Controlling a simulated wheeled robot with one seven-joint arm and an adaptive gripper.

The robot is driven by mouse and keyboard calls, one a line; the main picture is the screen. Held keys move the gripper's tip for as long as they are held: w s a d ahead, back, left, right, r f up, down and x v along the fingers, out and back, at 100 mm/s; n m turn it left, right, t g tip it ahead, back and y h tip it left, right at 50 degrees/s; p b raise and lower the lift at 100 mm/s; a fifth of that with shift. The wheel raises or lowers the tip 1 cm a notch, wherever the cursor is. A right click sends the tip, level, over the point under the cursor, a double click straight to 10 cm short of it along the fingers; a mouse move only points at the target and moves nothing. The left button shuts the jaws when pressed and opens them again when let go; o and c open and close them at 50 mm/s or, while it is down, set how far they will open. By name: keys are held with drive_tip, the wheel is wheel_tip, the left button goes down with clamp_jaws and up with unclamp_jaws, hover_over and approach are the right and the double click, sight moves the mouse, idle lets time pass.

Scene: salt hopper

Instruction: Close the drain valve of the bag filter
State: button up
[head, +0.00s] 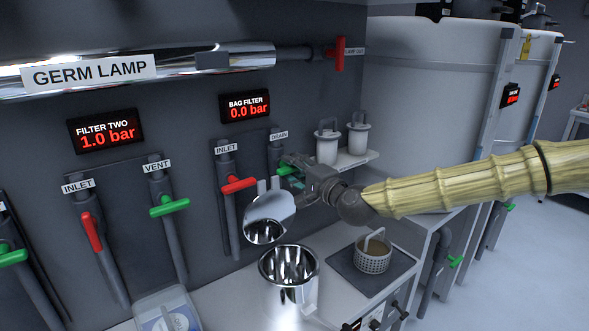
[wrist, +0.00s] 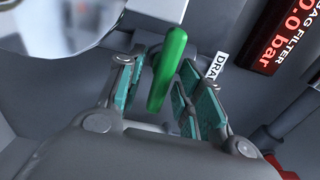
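The bag filter's drain valve has a green handle (wrist: 168,70), seen in the wrist view between the two finger pads of my gripper (wrist: 158,92). In the head view my gripper (head: 290,172) is at the drain pipe (head: 277,150) under the DRAIN label and hides most of the green handle. The bag filter display (head: 246,106) reads 0.0 bar. The red inlet handle (head: 238,185) lies across its pipe.
A shelf (head: 355,160) with two white canisters is behind my gripper. A perforated basket (head: 373,255) sits on the bench at the right.

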drive_tip(key=v, duration=1.2)
drive_tip(key=shift+s+f, duration=0.1)
